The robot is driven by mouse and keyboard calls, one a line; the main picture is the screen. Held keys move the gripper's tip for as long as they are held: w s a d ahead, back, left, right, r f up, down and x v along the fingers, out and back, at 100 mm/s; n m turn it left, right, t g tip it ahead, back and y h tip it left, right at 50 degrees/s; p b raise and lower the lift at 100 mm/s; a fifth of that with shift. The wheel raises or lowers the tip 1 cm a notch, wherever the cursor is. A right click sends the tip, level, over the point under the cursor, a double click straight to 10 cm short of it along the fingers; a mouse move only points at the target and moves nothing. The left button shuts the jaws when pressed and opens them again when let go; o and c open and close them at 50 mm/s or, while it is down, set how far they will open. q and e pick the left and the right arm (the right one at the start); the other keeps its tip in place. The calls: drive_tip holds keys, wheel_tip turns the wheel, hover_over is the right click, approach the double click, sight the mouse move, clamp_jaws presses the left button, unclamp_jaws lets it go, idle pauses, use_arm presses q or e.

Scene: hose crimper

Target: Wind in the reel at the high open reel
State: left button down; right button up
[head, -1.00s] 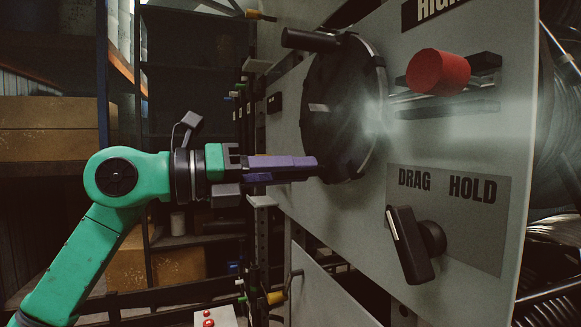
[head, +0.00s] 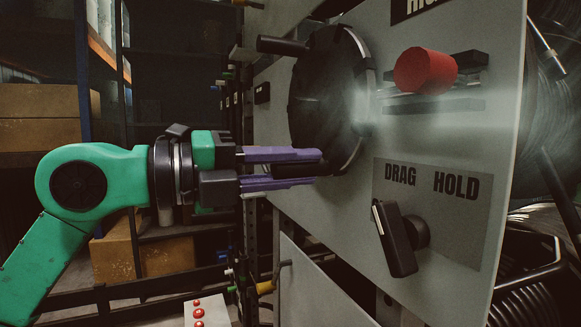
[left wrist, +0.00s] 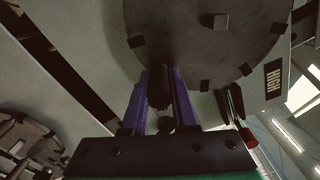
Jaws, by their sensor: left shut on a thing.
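The reel's dark round hand wheel (head: 335,85) is on the pale panel (head: 290,215) under the HIGH sign. A black handle (head: 283,46) sticks out from its upper left. My left gripper (head: 322,163) is at the wheel's lower edge, its purple fingers shut on a dark grip (head: 300,170). The left wrist view shows this dark grip (left wrist: 159,92) between the fingers, below the wheel face (left wrist: 205,50). How the grip joins the wheel is hidden. The DRAG/HOLD lever (head: 396,238) leans with its upper end toward DRAG. My right gripper is not in view.
A red knob (head: 425,70) juts from the panel right of the wheel, close to its rim. Wound hose reels (head: 545,100) show beyond the panel's right edge. Shelves with boxes (head: 40,120) stand at the left. A box with red buttons (head: 205,312) is low in front.

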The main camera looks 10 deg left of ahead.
use_arm(q)
drive_tip(key=shift+s+r, duration=0.2)
drive_tip(key=shift+r, duration=0.35)
idle(0.4)
drive_tip(key=c, duration=1)
unclamp_jaws()
drive_tip(key=o, duration=0.3)
drive_tip(key=shift+d, duration=0.2)
drive_tip(key=shift+s+d, duration=0.2)
drive_tip(key=shift+s, duration=0.15)
drive_tip(key=shift+w+f, duration=0.1)
drive_tip(key=shift+a, duration=0.1)
drive_tip(key=shift+f, duration=0.1)
